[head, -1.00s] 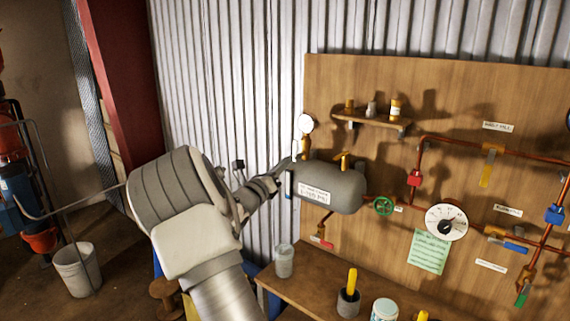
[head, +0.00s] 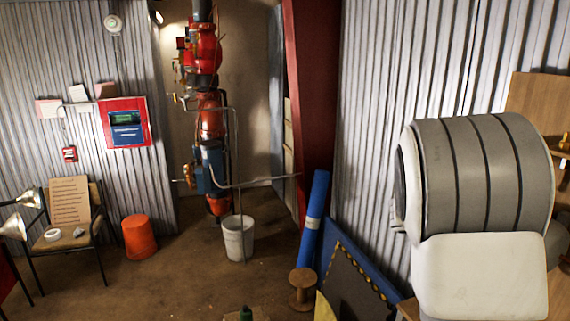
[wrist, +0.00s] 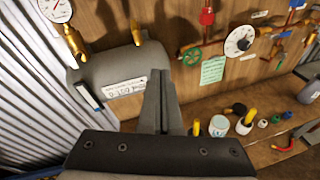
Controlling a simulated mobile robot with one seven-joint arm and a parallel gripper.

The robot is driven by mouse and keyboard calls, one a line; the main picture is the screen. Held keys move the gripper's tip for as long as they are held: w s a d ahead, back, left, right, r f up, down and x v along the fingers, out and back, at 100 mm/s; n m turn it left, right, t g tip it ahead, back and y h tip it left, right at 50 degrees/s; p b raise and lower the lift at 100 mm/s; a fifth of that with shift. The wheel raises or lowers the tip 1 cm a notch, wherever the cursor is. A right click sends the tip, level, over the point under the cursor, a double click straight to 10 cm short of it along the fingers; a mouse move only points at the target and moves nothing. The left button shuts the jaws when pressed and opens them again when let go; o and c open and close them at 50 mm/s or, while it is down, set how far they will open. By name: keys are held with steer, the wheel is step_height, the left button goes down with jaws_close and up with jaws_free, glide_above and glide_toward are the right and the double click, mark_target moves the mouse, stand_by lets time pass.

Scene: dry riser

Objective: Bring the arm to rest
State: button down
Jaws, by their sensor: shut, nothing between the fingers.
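My gripper (wrist: 160,112) shows in the wrist view with its fingers together and nothing between them. It points toward the wooden board, in front of the grey tank (wrist: 112,75) with a white label. I cannot tell if it touches the tank; they overlap in the picture. In the head view my arm fills the right side, and the gripper itself is out of that picture.
A bench (wrist: 260,152) with jars and tools lies below the board. In the head view, a red riser pipe (head: 210,115), a white bucket (head: 238,240), an orange bucket (head: 135,238), a chair (head: 75,240) and a wooden spool (head: 302,288) stand left of my arm.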

steer(key=s+a+f+m+t+y, duration=0.1)
steer(key=s+a+m+y, duration=0.4)
steer(key=a, duration=0.6)
steer(key=s+a+f+m+t+y+b, duration=0.1)
steer(key=s+a+f+m+y, duration=0.1)
steer(key=s+a+m+y, duration=0.3)
steer(key=s+a+f+m+t+y+b, duration=0.1)
steer(key=s+a+m+y, duration=0.4)
steer(key=s+a, duration=0.6)
steer(key=a+f+m+t, duration=0.1)
steer(key=a, duration=0.5)
steer(key=shift+s+f+y, duration=0.15)
steer(key=shift+f+y, duration=0.1)
steer(key=shift+y, duration=0.05)
